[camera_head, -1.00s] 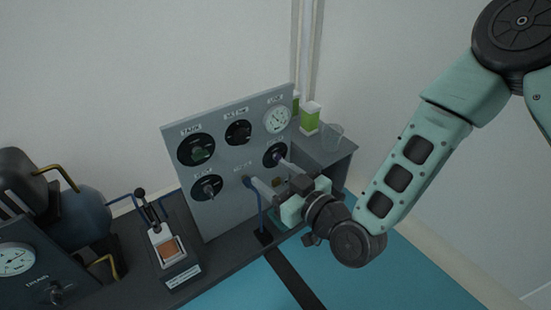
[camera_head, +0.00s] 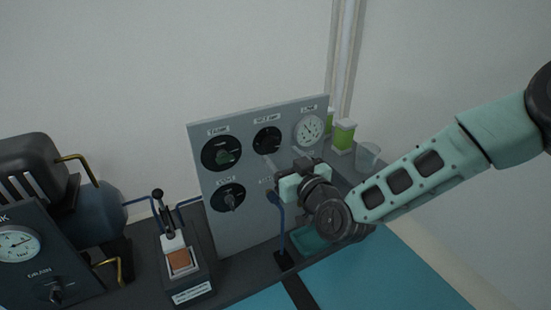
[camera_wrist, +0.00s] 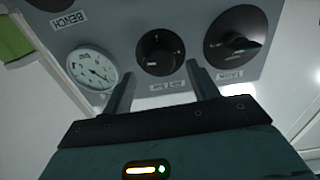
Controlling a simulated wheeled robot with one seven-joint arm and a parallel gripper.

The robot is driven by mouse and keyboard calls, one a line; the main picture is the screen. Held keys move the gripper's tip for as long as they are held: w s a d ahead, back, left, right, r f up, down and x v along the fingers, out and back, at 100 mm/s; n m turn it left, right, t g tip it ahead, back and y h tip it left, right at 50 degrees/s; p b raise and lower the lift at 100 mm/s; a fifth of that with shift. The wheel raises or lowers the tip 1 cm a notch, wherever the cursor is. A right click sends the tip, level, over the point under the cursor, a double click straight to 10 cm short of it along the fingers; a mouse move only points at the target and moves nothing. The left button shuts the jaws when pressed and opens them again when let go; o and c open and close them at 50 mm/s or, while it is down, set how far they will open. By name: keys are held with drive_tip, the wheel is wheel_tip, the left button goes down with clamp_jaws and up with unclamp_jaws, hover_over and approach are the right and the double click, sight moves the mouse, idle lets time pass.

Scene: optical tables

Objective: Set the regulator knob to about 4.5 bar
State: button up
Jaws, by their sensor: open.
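A panel (camera_head: 238,226) stands on the bench with several dark round knobs and a gauge. The top middle knob (camera_head: 267,140), black with a pale mark, has a small label above it that I cannot read clearly; it also shows in the wrist view (camera_wrist: 160,50). I cannot confirm its setting. The white gauge (camera_head: 309,129) is to its right, and also shows in the wrist view (camera_wrist: 92,68). My gripper (camera_head: 281,154) is open and empty in front of the panel, below that knob in the head view. In the wrist view its two fingers (camera_wrist: 161,72) straddle the knob's label side, apparently short of the knob.
A green-handled knob (camera_head: 222,153) is at the panel's upper left, a black knob (camera_head: 228,197) below it. My gripper hides the lower right knob. Green-labelled bottles (camera_head: 343,134) and a clear beaker (camera_head: 367,156) are right.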

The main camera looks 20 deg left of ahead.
sight(273, 148)
drive_tip(key=shift+b+x, duration=0.75)
drive_tip(key=shift+x, duration=1.4)
drive_tip(key=c, duration=1)
